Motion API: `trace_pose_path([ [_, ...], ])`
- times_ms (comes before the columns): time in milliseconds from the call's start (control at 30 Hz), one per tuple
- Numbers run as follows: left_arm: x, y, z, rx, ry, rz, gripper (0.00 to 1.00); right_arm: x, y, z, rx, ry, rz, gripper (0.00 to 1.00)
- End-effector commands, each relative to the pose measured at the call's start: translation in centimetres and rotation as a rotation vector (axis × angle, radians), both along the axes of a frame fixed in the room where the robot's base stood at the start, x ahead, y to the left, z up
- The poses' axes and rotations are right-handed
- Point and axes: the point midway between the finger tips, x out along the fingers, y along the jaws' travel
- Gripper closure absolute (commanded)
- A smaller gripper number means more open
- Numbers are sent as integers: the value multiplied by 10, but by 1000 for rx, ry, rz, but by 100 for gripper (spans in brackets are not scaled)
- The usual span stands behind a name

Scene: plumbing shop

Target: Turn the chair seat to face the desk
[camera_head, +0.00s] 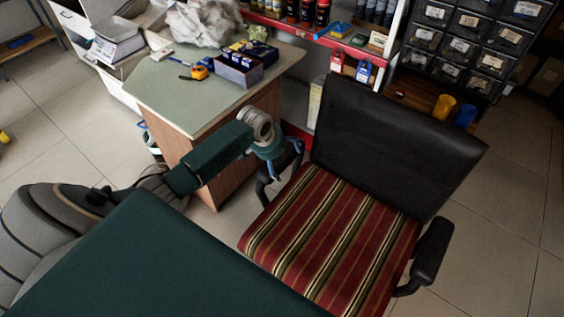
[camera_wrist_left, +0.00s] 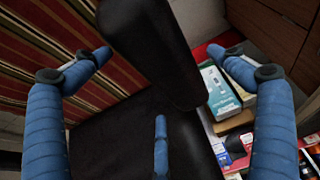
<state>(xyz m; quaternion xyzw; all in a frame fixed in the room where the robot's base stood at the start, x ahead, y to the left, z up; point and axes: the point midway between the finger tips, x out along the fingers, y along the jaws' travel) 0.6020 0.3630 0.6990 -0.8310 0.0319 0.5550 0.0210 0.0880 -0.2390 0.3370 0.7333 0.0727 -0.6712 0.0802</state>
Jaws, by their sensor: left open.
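The chair has a red, black and cream striped seat (camera_head: 335,235), a black backrest (camera_head: 395,140) at its upper right and black armrests. Its open front points to the lower left, with the desk (camera_head: 175,95) off to its left side. My left gripper (camera_head: 273,165) is at the armrest nearer the desk (camera_head: 285,175), partly covering it. In the left wrist view the open blue fingers (camera_wrist_left: 160,60) stand on both sides of that black armrest (camera_wrist_left: 150,40), with no clear contact on it. The far armrest (camera_head: 432,250) is free. My right gripper is not in view.
The desk holds a tape measure (camera_head: 199,72), a dark box (camera_head: 239,70) and a plastic bag (camera_head: 205,20). Shelves with bottles (camera_head: 307,12) and drawer bins (camera_head: 465,40) stand behind the chair. Yellow (camera_head: 443,106) and blue (camera_head: 465,116) cups stand behind the backrest. Tiled floor (camera_head: 490,230) at right is clear.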

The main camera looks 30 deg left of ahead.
Motion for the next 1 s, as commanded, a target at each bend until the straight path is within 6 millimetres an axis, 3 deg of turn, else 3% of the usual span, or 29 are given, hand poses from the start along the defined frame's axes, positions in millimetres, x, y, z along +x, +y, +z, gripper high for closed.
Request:
trace_pose_path([
  [200,9,-1,-23,-1,1,0,4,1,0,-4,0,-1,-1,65],
  [567,11,-1,-26,0,0,-1,6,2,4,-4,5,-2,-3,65],
  [867,10,-1,-26,0,1,-1,66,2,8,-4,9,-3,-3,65],
  [900,10,-1,-26,0,1,-1,70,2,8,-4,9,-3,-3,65],
  [1000,10,-1,-26,1,1,-2,71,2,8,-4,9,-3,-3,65],
])
